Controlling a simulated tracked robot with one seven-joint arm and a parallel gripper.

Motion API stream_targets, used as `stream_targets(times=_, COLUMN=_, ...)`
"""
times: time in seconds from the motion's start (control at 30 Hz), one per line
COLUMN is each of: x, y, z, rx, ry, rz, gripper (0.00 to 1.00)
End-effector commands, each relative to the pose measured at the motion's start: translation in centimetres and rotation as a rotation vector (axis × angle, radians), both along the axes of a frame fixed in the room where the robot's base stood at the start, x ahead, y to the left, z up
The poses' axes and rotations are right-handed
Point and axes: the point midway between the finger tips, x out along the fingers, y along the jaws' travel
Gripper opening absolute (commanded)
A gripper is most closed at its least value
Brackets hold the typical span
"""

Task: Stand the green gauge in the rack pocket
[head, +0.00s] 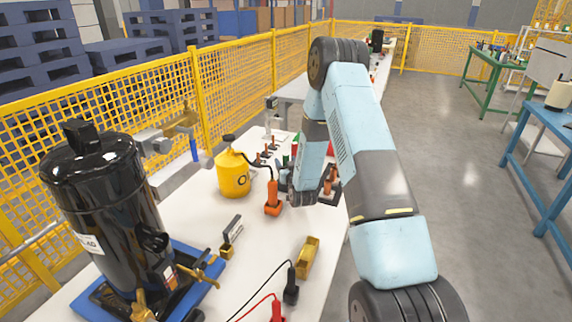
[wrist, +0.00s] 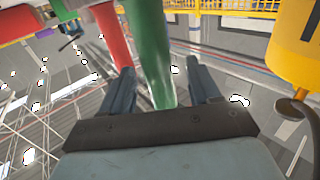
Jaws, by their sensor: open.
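The green gauge (wrist: 150,45) stands between the two fingers of my gripper (wrist: 158,80) in the wrist view, as a long green handle. The fingers are apart, one on each side of it, and I cannot tell if either touches it. A red handle (wrist: 108,35) is close beside the left finger. In the head view my gripper (head: 284,176) is low over the white table, and only a small green bit (head: 286,159) shows behind it. The rack and its pocket are not clearly visible; my arm hides part of that area.
A yellow canister (head: 233,175) with a black hose stands left of my gripper, near an orange tool (head: 273,198). A black compressor (head: 110,205) on a blue pallet (head: 205,290) fills the near left. Small orange-and-black items (head: 268,151) stand behind. The white table (head: 190,215) has bare room between.

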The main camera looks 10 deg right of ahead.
Motion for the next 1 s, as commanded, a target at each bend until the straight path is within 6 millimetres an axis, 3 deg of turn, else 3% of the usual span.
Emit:
stream_targets(times=0.23, x=-2.3, y=0.0, z=0.0, rx=0.0, ry=0.002, rz=0.0, gripper=0.62)
stream_targets(times=0.7, x=-11.2, y=-0.1, z=-0.1, rx=0.0, ry=0.003, rz=0.0, gripper=0.62)
stream_targets(times=1.0, x=-13.6, y=-0.1, z=-0.1, rx=0.0, ry=0.001, rz=0.0, gripper=0.62)
